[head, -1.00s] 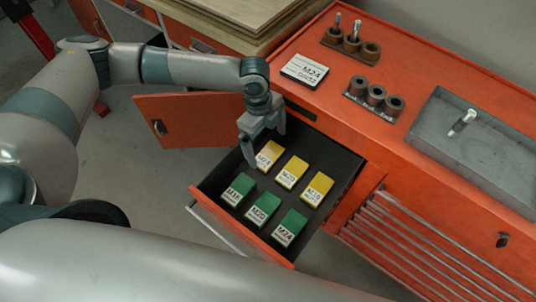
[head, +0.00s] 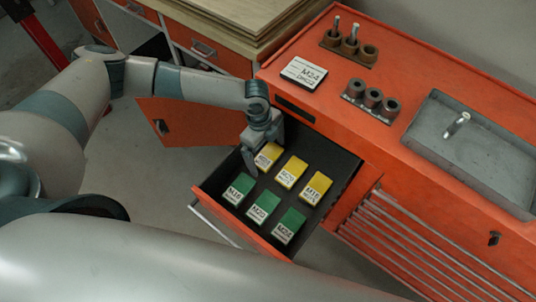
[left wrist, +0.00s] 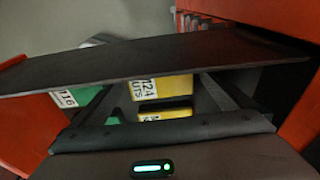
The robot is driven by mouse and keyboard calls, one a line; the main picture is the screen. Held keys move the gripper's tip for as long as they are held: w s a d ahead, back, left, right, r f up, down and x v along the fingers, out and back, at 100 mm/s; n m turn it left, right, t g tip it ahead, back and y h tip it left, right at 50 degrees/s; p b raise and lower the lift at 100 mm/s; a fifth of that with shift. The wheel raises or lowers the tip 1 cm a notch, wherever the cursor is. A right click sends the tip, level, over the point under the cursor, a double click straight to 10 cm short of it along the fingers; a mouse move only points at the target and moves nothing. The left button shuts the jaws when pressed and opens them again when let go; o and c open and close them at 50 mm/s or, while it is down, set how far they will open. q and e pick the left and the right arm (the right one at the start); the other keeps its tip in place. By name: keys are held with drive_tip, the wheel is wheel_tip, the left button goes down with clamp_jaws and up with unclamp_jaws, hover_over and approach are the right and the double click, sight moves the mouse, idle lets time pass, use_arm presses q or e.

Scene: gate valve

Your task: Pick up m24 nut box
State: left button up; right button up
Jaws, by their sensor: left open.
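The yellow M24 nut box (head: 268,156) lies in the open drawer, at the back-left end of the yellow row. In the left wrist view the yellow box (left wrist: 168,87) shows part of a label reading "24" and "UTS". My left gripper (head: 262,153) is open, low over this box, with its fingers at the box's sides in the head view and partly covering it. In the left wrist view its fingers (left wrist: 160,98) stand apart on either side of the yellow box. I cannot tell whether they touch it. My right gripper is not in view.
Beside it lie a yellow M20 box (head: 291,172) and a yellow M16 box (head: 315,188). Green boxes (head: 263,206) form the front row. The drawer walls (head: 210,203) are close around. An M24 card (head: 304,73) lies on the orange bench top (head: 330,108).

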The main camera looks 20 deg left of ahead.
sight(270, 156)
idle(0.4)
use_arm(q)
drive_tip(key=c, duration=1.5)
drive_tip(key=shift+o, duration=0.2)
drive_tip(key=shift+r+b, duration=0.3)
drive_tip(key=shift+r, duration=0.1)
drive_tip(key=r+b, duration=0.1)
drive_tip(key=r, duration=0.2)
drive_tip(key=shift+d+r, duration=0.1)
drive_tip(key=shift+d, duration=0.1)
drive_tip(key=s+d+r+b, duration=0.3)
drive_tip(key=d+r, duration=0.4)
drive_tip(key=d, duration=0.3)
drive_tip(key=shift+s+d+b, duration=0.2)
drive_tip(key=shift+s+b, duration=0.15)
drive_tip(key=shift+s, duration=0.45)
